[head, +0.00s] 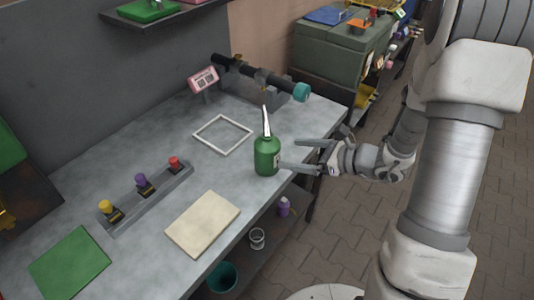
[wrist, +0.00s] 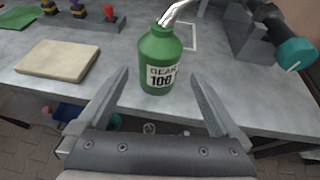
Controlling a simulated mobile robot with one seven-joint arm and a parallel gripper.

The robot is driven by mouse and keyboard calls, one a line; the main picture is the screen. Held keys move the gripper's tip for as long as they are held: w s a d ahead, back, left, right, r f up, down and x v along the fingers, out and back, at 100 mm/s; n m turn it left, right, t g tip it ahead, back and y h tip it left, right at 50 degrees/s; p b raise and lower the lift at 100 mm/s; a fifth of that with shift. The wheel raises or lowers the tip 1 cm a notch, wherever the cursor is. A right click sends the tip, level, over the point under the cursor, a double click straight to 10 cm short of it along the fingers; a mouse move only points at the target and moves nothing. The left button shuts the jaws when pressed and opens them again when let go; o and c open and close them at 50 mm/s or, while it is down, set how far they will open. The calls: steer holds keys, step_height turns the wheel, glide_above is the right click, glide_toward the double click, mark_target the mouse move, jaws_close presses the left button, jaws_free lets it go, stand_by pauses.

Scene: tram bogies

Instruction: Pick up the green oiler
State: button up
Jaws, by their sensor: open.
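The green oiler (head: 267,156) stands upright on the grey workbench (head: 150,225), near its front edge, with its silver spout pointing up. In the wrist view the oiler (wrist: 160,62) shows a white label reading "GEAR 100", just beyond the fingertips. My gripper (head: 288,155) is open and comes from the right, its two fingers pointing at the oiler. In the wrist view my gripper (wrist: 160,85) has its fingers spread to either side of the oiler's lower part, with nothing held. I cannot tell if a finger touches it.
A white square frame (head: 222,134) lies behind the oiler. A beige pad (head: 203,224), a green mat (head: 69,264) and a rack (head: 146,196) with yellow, purple and red items lie to the left.

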mark_target(279, 152)
steer(key=x, duration=0.7)
steer(key=shift+f, duration=0.1)
steer(key=shift+x, duration=2.7)
steer(key=shift+s+f, duration=0.15)
steer(key=shift+f, duration=0.05)
steer(key=shift+c, duration=0.2)
jaws_close()
steer(key=shift+r, duration=0.15)
